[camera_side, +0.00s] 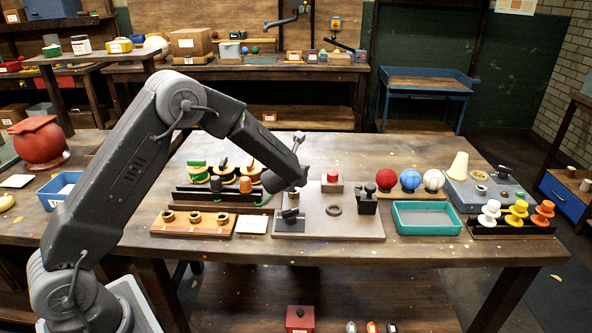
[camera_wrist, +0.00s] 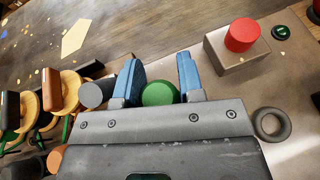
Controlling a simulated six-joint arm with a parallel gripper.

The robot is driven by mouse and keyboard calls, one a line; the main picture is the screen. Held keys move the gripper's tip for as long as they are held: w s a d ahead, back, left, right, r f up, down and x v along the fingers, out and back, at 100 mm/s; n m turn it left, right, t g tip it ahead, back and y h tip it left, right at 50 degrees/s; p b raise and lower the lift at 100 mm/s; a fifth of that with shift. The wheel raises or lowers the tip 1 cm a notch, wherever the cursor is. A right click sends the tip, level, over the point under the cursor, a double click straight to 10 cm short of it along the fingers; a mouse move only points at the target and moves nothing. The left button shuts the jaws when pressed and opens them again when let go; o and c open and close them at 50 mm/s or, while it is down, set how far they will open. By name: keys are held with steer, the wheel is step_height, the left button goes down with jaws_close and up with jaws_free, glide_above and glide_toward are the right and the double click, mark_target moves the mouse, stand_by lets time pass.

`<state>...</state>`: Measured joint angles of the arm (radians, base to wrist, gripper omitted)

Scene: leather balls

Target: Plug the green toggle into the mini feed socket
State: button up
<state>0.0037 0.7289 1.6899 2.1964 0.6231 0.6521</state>
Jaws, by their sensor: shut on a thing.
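My gripper (camera_wrist: 158,72) has its two blue fingers closed on the green toggle (camera_wrist: 160,93), whose round green top shows between them in the wrist view. In the side view my gripper (camera_side: 293,185) is low over the left part of a grey-beige plate (camera_side: 340,222); the toggle cannot be made out there. A small brass-coloured piece (camera_side: 293,195) shows just under the gripper; I cannot tell whether it is the mini feed socket or whether the toggle touches it. The toggle's lower end is hidden.
A red button on a box (camera_wrist: 241,35) and a dark ring (camera_wrist: 271,124) are beside the gripper. A black switch block (camera_side: 290,221) sits at the plate's front left. A rack of toggles (camera_side: 215,198) stands left. A teal tray (camera_side: 426,230) is at right.

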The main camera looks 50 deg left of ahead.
mark_target(296, 192)
steer(key=shift+f, duration=1.55)
stand_by(1.4)
steer(key=o, duration=1)
steer(key=shift+d, duration=0.1)
steer(key=v, duration=1.3)
steer(key=shift+s, duration=0.4)
steer(key=s+a+r+n+g+y, duration=0.2)
steer(key=s+r+n+g, duration=0.55)
steer(key=s+n, duration=0.85)
steer(key=s+d+r+n+h, duration=0.2)
steer(key=s+d+n+h, duration=0.1)
steer(key=n, duration=0.1)
steer(key=s+d+r+n+t+h, duration=0.1)
steer(key=s+d+r+n+h, duration=0.1)
steer(key=s+d+n+h, duration=0.1)
steer(key=s+d+r+n+h, duration=0.3)
steer(key=s+d+n, duration=0.1)
steer(key=n, duration=0.3)
steer(key=shift+d+t, duration=0.35)
steer(key=shift+d, duration=0.25)
